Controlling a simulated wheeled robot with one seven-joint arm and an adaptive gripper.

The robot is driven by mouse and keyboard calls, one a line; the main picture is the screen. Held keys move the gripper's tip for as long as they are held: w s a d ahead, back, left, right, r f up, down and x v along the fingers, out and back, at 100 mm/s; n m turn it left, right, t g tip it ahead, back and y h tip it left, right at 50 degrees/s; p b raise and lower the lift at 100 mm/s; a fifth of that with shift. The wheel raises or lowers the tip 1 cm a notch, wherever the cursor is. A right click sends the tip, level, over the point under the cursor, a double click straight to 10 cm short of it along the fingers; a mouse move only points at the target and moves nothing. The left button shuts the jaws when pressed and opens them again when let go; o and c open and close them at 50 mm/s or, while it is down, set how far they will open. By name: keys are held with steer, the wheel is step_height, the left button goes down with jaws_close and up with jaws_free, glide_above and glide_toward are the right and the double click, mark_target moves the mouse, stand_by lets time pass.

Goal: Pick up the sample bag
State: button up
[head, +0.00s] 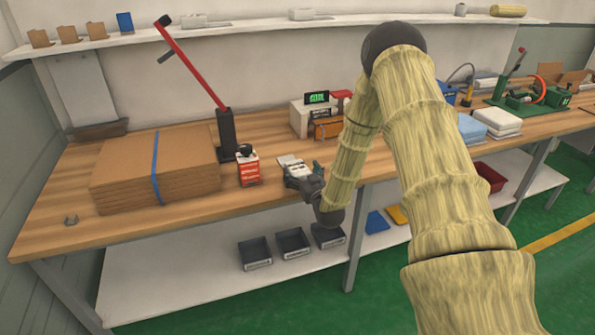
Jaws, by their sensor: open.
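A small white packet with dark print (291,163), which looks like the sample bag, lies on the wooden workbench (75,215) near its front edge. My gripper (299,175) is open at the front edge of the bench, just in front of the packet. In this view its fingers overlap the packet's near side. I cannot tell whether they touch it. Part of the packet is hidden behind the fingers.
A red and white box (249,170) stands left of the packet. Further left are strapped cardboard sheets (120,175) and a black stand with a red lever (226,130). A device with a green display (317,98) stands behind. Grey bins (293,241) sit on the lower shelf.

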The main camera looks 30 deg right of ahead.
mark_target(293, 165)
steer(key=shift+w+d, duration=0.15)
steer(key=shift+w, duration=0.6)
steer(key=shift+w+d, duration=0.1)
steer(key=shift+w, duration=0.6)
steer(key=c, duration=1.2)
